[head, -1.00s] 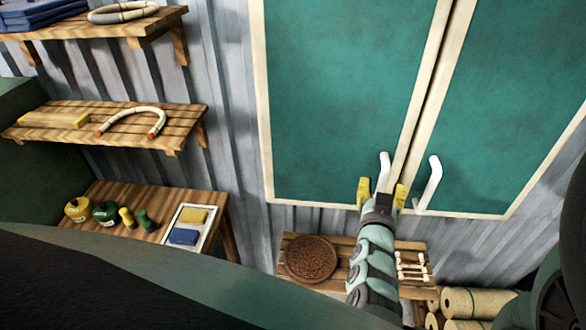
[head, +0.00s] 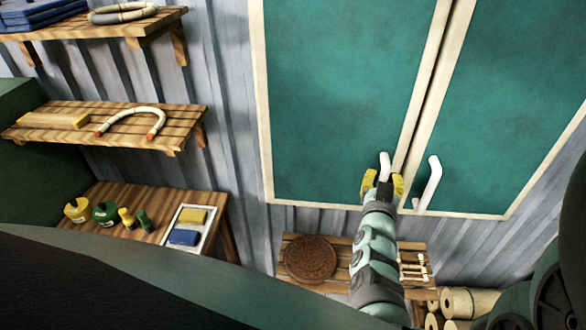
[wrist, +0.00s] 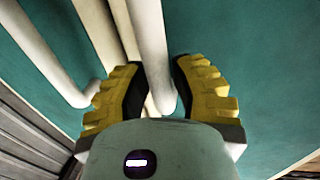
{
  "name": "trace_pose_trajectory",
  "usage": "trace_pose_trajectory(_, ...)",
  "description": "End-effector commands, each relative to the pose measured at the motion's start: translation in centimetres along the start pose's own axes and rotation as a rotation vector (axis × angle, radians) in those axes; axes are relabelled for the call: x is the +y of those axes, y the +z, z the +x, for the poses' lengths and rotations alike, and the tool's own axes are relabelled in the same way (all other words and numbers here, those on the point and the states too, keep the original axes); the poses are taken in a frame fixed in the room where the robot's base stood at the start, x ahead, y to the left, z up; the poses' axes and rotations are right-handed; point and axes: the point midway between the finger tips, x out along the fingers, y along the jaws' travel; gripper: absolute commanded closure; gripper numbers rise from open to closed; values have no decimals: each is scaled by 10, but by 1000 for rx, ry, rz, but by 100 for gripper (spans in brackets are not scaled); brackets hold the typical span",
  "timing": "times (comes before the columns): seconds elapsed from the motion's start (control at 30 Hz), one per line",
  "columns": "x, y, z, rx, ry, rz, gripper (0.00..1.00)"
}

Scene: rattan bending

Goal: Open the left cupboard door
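The cupboard's left door (head: 340,90) is a green panel with a cream frame, and it is shut. Its white handle (head: 385,162) stands near the lower right corner. My gripper (head: 383,182) is at the lower part of this handle, with its yellow fingers partly open. In the wrist view the handle (wrist: 148,45) runs between the two fingers (wrist: 158,88). Narrow gaps show beside it, so I see no firm grip. The handle's lower end is close to the palm.
The right door (head: 510,100) is also shut, and its white handle (head: 431,183) is close to the right of my gripper. A low wooden bench with a round brown mat (head: 311,259) stands below. Wall shelves (head: 110,125) are at the left.

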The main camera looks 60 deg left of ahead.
Motion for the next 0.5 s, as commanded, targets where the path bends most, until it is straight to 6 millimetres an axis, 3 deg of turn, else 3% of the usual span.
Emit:
trace_pose_trajectory(0.2, 0, 0, 0, 0, 0, 0, 100)
trace_pose_trajectory(0.5, 0, 0, 0, 0, 0, 0, 100)
